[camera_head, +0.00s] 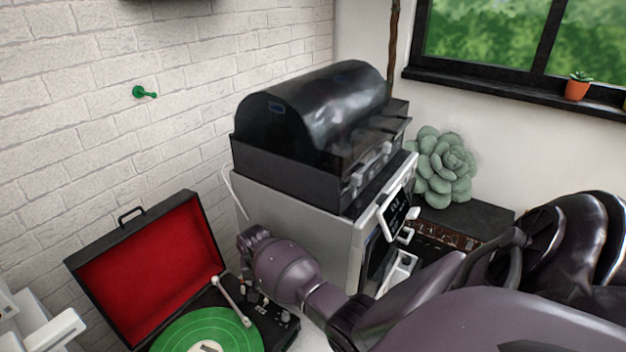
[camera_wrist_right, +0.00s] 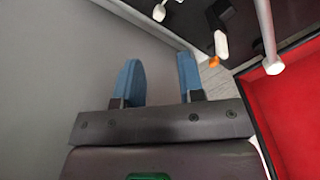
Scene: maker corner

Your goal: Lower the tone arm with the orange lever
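The record player (camera_head: 272,322) stands open at the lower left of the head view, with a red-lined lid (camera_head: 150,255) and a green record (camera_head: 190,335). Its pale tone arm (camera_head: 232,300) lies at the record's right side and also shows in the right wrist view (camera_wrist_right: 267,35). The small orange lever (camera_wrist_right: 214,62) shows in the wrist view just right of the right fingertip, beside a white piece; I cannot make it out in the head view. My right gripper (camera_wrist_right: 158,65) is open and empty, its blue fingers apart. My left gripper is not in view.
A white machine (camera_head: 290,220) with a black domed cover (camera_head: 320,105) stands close behind my right wrist. White parts (camera_head: 45,335) show at the lower left edge. Small knobs (camera_head: 255,298) stand on the player's deck near the tone arm. A brick wall (camera_head: 100,130) is behind.

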